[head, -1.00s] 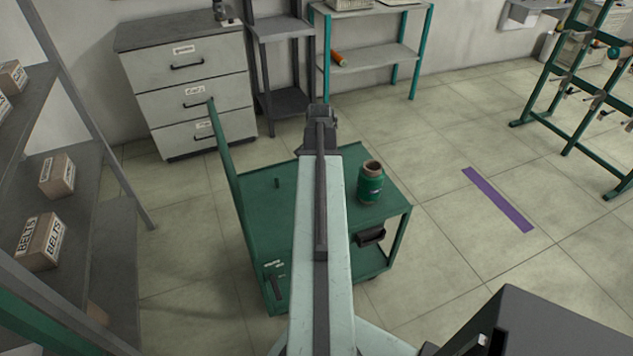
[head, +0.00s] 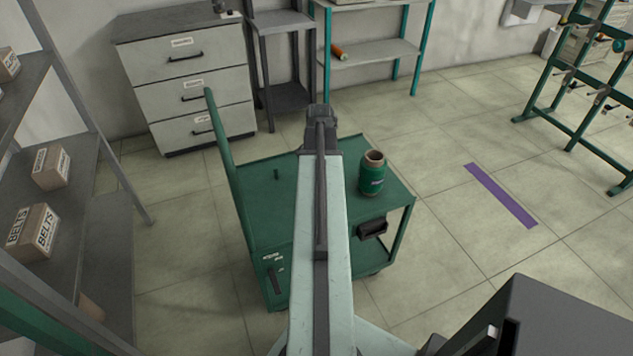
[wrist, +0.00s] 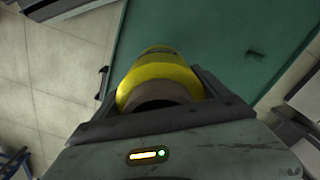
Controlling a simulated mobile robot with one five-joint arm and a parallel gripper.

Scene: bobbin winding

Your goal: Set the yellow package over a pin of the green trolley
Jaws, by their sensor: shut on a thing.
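The yellow package (wrist: 160,77) is in my gripper (wrist: 155,95) in the wrist view, held between the two dark fingers above the green trolley top. In the head view my gripper (head: 321,112) is seen from behind over the far side of the trolley, and my arm hides the package. The green trolley (head: 262,205) stands below my arm. One bare pin (head: 276,174) stands upright on its left part; a dark pin (wrist: 256,53) also shows in the wrist view, right of the package. A green package with a brown core (head: 372,174) stands on the trolley's right part.
The trolley's tall handle (head: 222,150) rises at its left edge. Shelves with boxes (head: 50,167) stand at the left, a drawer cabinet (head: 190,80) at the back. A green rack (head: 580,100) is at the far right. The floor by the purple strip (head: 500,195) is clear.

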